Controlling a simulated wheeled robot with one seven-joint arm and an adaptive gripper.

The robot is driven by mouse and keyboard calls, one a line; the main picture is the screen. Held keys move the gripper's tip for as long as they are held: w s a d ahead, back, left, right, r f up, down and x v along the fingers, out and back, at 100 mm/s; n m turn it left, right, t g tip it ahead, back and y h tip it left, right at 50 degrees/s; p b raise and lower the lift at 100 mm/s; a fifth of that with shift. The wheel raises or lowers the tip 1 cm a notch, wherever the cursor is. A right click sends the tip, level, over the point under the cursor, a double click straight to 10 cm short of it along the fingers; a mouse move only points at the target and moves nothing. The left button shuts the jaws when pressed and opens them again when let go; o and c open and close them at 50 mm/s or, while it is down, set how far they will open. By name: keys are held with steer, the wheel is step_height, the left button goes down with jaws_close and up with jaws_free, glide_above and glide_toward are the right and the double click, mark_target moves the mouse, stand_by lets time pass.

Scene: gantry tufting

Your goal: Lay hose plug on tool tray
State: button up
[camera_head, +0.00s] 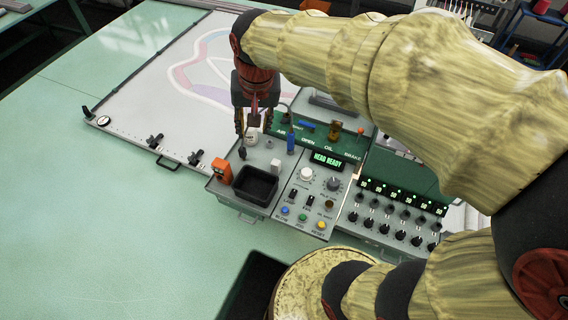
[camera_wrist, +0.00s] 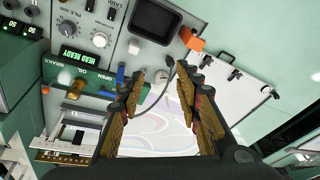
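My gripper (camera_head: 254,122) points down over the back left of the grey control console. In the wrist view its two fingers (camera_wrist: 183,68) stand apart with nothing clearly held between them. The square black tray (camera_head: 255,185) is empty, in front of the gripper, and also shows in the wrist view (camera_wrist: 135,20).
An orange block (camera_head: 222,170) stands left of the tray. Knobs, coloured buttons and the lit display (camera_head: 328,161) lie right of it. A blue lever (camera_head: 291,140) is near the gripper. A white board (camera_head: 150,85) lies behind; the green table (camera_head: 90,220) is clear at left.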

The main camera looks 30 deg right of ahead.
steer(key=s+r+n+t, duration=0.1)
steer(key=s+n, duration=0.4)
steer(key=s, duration=1)
steer(key=shift+s+r+t, duration=0.15)
steer(key=shift+r+t, duration=0.1)
steer(key=shift+t, duration=0.55)
